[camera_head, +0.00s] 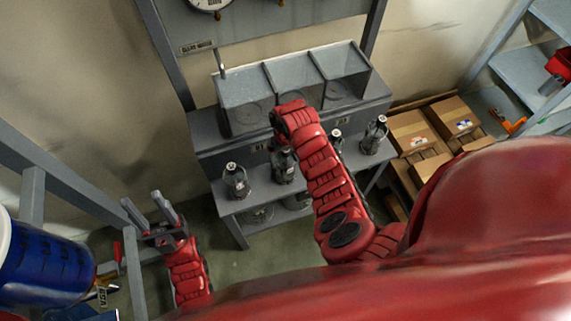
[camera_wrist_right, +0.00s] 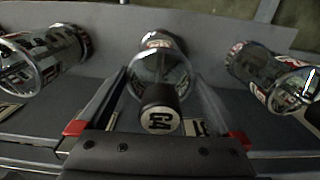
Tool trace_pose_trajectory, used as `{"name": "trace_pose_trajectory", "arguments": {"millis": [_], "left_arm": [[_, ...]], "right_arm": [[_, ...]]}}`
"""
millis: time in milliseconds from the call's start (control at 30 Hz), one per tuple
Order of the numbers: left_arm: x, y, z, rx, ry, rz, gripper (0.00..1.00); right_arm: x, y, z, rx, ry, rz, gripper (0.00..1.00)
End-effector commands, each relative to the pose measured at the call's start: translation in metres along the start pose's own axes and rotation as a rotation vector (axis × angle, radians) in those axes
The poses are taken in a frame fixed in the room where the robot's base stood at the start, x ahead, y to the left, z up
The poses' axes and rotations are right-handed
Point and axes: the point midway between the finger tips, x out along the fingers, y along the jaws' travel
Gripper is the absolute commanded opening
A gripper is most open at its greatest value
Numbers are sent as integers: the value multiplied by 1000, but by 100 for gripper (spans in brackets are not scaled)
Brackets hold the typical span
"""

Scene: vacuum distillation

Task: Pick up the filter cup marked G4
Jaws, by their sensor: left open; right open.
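The filter cup marked G4 (camera_wrist_right: 160,75) is a clear glass vessel with a black cap bearing a white G4 label. It shows in the middle of the right wrist view. My right gripper (camera_wrist_right: 160,85) is open, with one finger on each side of the G4 cup; I cannot tell whether they touch it. In the head view the right gripper is hidden at the end of my red right arm. Several similar dark-capped cups (camera_head: 236,180) stand on the grey shelf. My left gripper (camera_head: 146,207) is open and empty at the lower left, away from the cups.
Similar cups stand on both sides of G4 in the right wrist view, left (camera_wrist_right: 45,55) and right (camera_wrist_right: 270,75). A grey bench (camera_head: 205,135) with clear boxes (camera_head: 250,92) rises behind the shelf. Cardboard boxes (camera_head: 412,130) are at right, a blue drum (camera_head: 45,262) at lower left.

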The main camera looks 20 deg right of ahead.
Motion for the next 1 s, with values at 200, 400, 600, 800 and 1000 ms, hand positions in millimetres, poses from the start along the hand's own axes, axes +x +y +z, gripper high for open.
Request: {"name": "trace_pose_trajectory", "arguments": {"millis": [200, 400, 600, 800, 1000], "left_arm": [[9, 0, -2, 0, 0, 0, 50], [9, 0, -2, 0, 0, 0, 50], [9, 0, -2, 0, 0, 0, 50], [9, 0, -2, 0, 0, 0, 50], [9, 0, -2, 0, 0, 0, 50]], "right_arm": [[18, 0, 1, 2, -3, -1, 100], [23, 0, 1, -1, -2, 1, 100], [23, 0, 1, -1, -1, 1, 95], [23, 0, 1, 0, -1, 0, 59], [23, 0, 1, 0, 0, 0, 23]]}}
